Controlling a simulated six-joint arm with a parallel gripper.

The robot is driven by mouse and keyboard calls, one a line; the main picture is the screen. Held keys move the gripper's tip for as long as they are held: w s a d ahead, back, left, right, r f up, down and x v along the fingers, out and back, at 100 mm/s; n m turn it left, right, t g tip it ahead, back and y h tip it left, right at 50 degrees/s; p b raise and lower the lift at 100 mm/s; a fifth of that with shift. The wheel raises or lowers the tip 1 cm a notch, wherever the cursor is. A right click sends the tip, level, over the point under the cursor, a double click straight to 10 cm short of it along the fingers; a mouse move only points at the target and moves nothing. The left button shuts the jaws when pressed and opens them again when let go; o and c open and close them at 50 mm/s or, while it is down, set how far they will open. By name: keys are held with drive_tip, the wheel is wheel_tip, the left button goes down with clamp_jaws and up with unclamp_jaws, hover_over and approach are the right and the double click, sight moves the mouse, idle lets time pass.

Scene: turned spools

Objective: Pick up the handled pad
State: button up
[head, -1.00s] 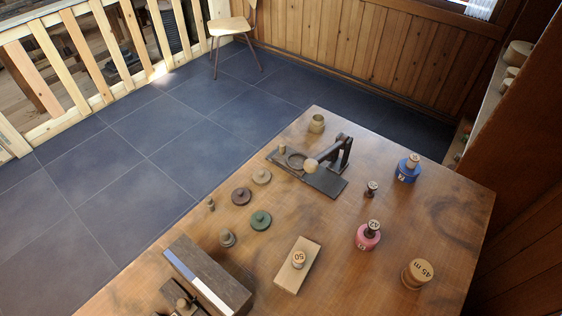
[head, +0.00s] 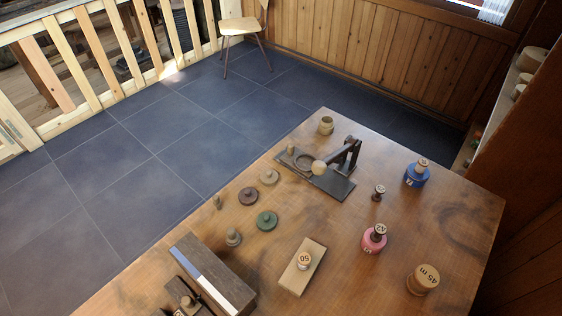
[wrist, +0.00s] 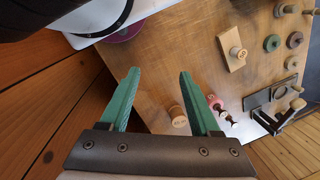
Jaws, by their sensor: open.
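The handled pad, which I take to be the flat pale wooden block (head: 293,278) with a round knob marked 50 (head: 304,260), lies on the table in the front middle of the head view. It also shows at the upper right in the wrist view (wrist: 226,42), knob facing the camera. My gripper (wrist: 159,72) has two green fingers, spread apart with nothing between their tips. The pad is to the right of the fingers in the wrist view, apart from them. My gripper is outside the head view.
A 45 m spool (head: 423,280), a pink spool (head: 373,240) and a blue spool (head: 416,174) stand right of the pad. A dark press (head: 330,175) is behind it. A green disc (head: 266,221) and a long dark block (head: 215,276) are left. Bare table (head: 350,285) lies between pad and 45 m spool.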

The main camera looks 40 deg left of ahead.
drive_tip(key=w+a+g+y, duration=0.3)
drive_tip(key=w+a+g, duration=0.1)
drive_tip(key=w+a, duration=0.7)
drive_tip(key=w+a+f+m+g+y, duration=0.1)
drive_tip(key=w+a+f, duration=0.15)
drive_tip(key=a, duration=0.35)
drive_tip(key=w+a+f+m+g+y, duration=0.1)
drive_tip(key=a+f+g+y, duration=0.15)
drive_tip(key=a, duration=0.45)
drive_tip(key=m+g+y, duration=0.1)
drive_tip(key=g, duration=0.1)
approach(223, 241)
drive_tip(key=w+d+r, duration=0.2)
drive_tip(key=r, duration=0.1)
drive_tip(key=w+d+r, duration=0.1)
drive_tip(key=w+r, duration=0.1)
drive_tip(key=shift+d, duration=0.1)
drive_tip(key=x, duration=1.5)
drive_tip(key=shift+s, duration=0.45)
clamp_jaws()
